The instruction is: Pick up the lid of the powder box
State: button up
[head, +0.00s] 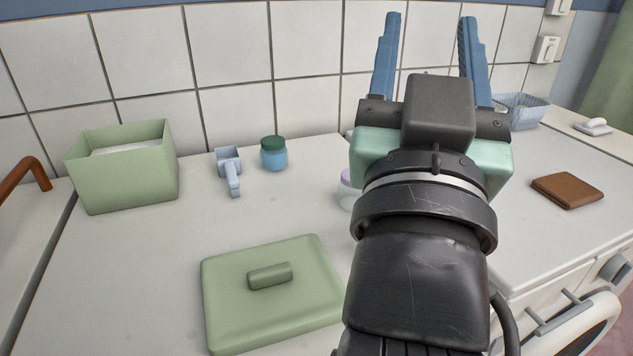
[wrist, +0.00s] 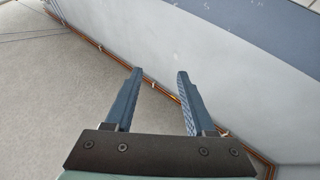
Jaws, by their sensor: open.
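The green lid (head: 306,317) of the powder box lies flat on the white counter at the front, with a short bar handle (head: 270,275) on top. The green powder box (head: 127,179) stands open at the back left, with white powder (head: 125,147) inside. My gripper (head: 428,22) is raised to the right of the lid, fingers apart and pointing up and away toward the tiled wall. In the wrist view my gripper (wrist: 160,74) is empty, and neither the lid nor the box shows there.
A light blue scoop (head: 230,172) and a blue jar (head: 273,157) with a dark green cap stand behind the lid. A lilac-topped container (head: 347,190) is partly hidden by my arm. The counter around the lid is clear.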

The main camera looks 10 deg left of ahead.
jog(key=w+r+g+p, duration=0.5)
jog(key=r+p, duration=0.8)
jog(key=p, duration=0.9)
jog(key=w+a+f+m+g+p, duration=0.25)
jog(key=a+g+p, duration=0.2)
jog(key=p, duration=0.45)
jog(key=m+g+h+p, duration=0.1)
jog(key=m+g+h, duration=0.3)
jog(key=m+g, duration=0.65)
send_near(268, 270)
jog(key=f+n+b, duration=0.1)
jog(key=b, duration=0.2)
jog(key=w+d+f+g+b, duration=0.1)
jog(key=b, duration=0.2)
jog(key=shift+w+f+n, duration=0.1)
jog(key=shift+f+n, duration=0.05)
jog(key=shift+n, duration=0.25)
jog(key=shift+w+d+f+b, duration=0.15)
jog(key=shift+f+b, duration=0.35)
jog(key=shift+p+x, duration=0.7)
jog(key=shift+x, duration=1.9)
grip_shut()
